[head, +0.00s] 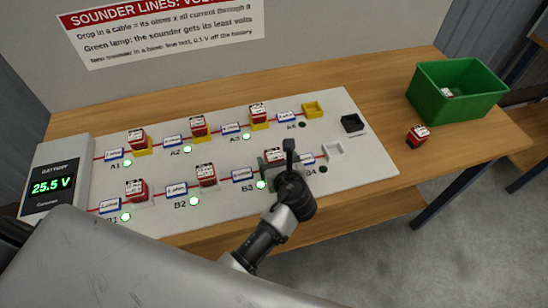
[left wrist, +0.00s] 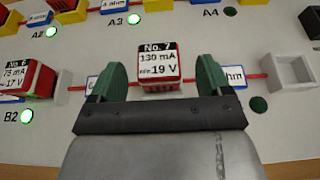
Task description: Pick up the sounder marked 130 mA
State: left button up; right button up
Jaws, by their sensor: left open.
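The sounder marked 130 mA, No. 7, min 19 V (left wrist: 160,62), is a red block with a black-and-white label. It sits in the B3 place on the white board; in the head view it (head: 273,155) is partly hidden by my gripper. My left gripper (left wrist: 162,80) is open, with one green finger on each side of the sounder and a gap visible on both sides. In the head view my left gripper (head: 284,160) is over B3. My right gripper is not in view.
Other red sounders stand in A1, A2, A3, B1 and B2 (head: 206,175), with lit green lamps. The A4 yellow base (head: 313,109) and B4 white base (head: 333,150) are empty. A loose sounder (head: 417,136) stands near the green bin (head: 455,105). The battery box (head: 52,185) reads 25.5 V.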

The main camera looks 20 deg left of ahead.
aim_at(276, 160)
pick_arm(q)
jog(key=shift+x, duration=1.55)
jog(key=shift+s, duration=0.15)
jog(key=c, duration=1.1)
jog(key=shift+o, duration=0.2)
jog(key=shift+r, duration=0.15)
